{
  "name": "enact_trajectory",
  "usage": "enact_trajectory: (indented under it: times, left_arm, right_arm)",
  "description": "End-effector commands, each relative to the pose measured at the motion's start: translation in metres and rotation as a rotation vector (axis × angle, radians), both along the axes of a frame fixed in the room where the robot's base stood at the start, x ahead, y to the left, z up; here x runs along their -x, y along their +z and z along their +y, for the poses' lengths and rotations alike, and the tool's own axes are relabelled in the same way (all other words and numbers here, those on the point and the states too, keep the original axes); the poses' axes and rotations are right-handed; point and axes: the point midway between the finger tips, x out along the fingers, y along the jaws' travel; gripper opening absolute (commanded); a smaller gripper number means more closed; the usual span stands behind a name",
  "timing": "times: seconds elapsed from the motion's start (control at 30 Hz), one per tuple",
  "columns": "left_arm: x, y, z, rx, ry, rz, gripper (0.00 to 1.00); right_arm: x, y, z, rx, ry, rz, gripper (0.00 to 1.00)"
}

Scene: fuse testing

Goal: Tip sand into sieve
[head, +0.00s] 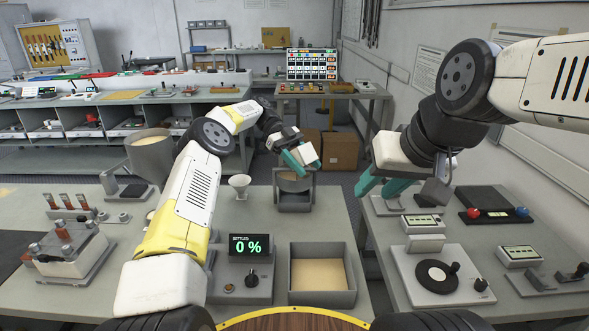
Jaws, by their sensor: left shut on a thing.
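My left gripper (301,164) is above a small round grey vessel with a tan inside (294,186), which looks like the sieve on its grey stand. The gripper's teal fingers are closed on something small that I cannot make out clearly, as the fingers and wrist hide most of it. A grey square tray (351,297) of tan sand (319,273) sits at the front of the table. My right gripper (382,186) hangs at the right with its teal fingers apart and nothing visible between them.
A display box reading "SETTLED 0 %" (246,262) stands left of the tray. A small white cup (239,185) and a large grey vessel (151,155) are further left. A dial device (437,277) is on the right table. A gap separates the two tables.

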Motion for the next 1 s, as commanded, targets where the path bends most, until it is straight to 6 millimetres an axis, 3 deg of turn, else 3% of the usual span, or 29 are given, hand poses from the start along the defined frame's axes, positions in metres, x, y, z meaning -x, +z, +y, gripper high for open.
enact_trajectory:
  times: [0.8,1.0]
  left_arm:
    - [-0.0007,0.0026,0.0001,0.037,0.000,0.036,0.00]
    - [0.0045,-0.0035,-0.0033,-0.157,-0.005,-0.158,0.00]
  right_arm:
    - [0.0000,0.0000,0.0000,0.000,0.000,0.000,0.36]
    - [0.0000,0.0000,0.0000,0.000,0.000,0.000,0.36]
